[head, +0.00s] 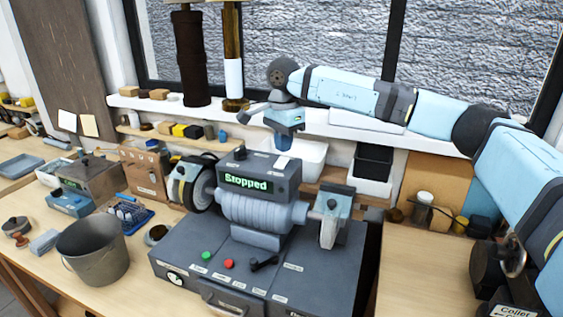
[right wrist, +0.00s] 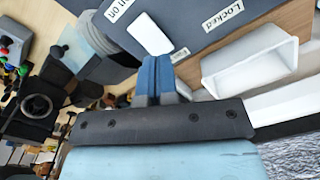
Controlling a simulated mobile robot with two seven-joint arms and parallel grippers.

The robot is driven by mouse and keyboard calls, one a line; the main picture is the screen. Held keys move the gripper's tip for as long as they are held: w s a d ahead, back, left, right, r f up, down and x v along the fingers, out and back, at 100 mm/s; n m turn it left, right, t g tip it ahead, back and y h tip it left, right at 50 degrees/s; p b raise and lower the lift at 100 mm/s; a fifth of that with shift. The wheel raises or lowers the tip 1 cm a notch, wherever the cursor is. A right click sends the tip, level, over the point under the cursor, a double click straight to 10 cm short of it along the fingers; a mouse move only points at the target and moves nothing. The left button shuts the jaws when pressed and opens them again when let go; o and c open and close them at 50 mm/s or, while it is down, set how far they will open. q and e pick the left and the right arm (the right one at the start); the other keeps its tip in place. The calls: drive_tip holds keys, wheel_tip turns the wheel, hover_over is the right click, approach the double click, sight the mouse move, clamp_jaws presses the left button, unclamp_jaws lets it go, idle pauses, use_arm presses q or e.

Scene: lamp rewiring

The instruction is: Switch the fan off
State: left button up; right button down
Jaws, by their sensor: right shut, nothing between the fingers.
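A grey machine (head: 258,177) with a lit display reading "Stopped" stands on the bench in the head view. A small white plate (head: 283,162), which looks like a switch, is on its top; it also shows in the right wrist view (right wrist: 150,34). A label ending in "n on" (right wrist: 124,12) is beside the plate there. My right gripper (head: 284,147) is shut and empty, pointing down over the machine top. In the right wrist view its blue fingertips (right wrist: 157,60) are close to the plate; I cannot tell whether they touch. My left gripper is not in view.
A "Locked" label (right wrist: 222,16) is on the machine top. The base carries a green button (head: 206,255), a red button (head: 229,264) and a black lever (head: 264,263). A grey bucket (head: 95,252) stands to the left. White bins (head: 300,160) are behind the machine.

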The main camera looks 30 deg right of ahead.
sight(284, 159)
drive_tip(key=shift+f+b, duration=0.7)
drive_tip(key=shift+f, duration=0.6)
idle(0.7)
drive_tip(key=shift+r, duration=0.15)
drive_tip(key=shift+r+p, duration=1.9)
drive_tip(key=shift+r, duration=1.55)
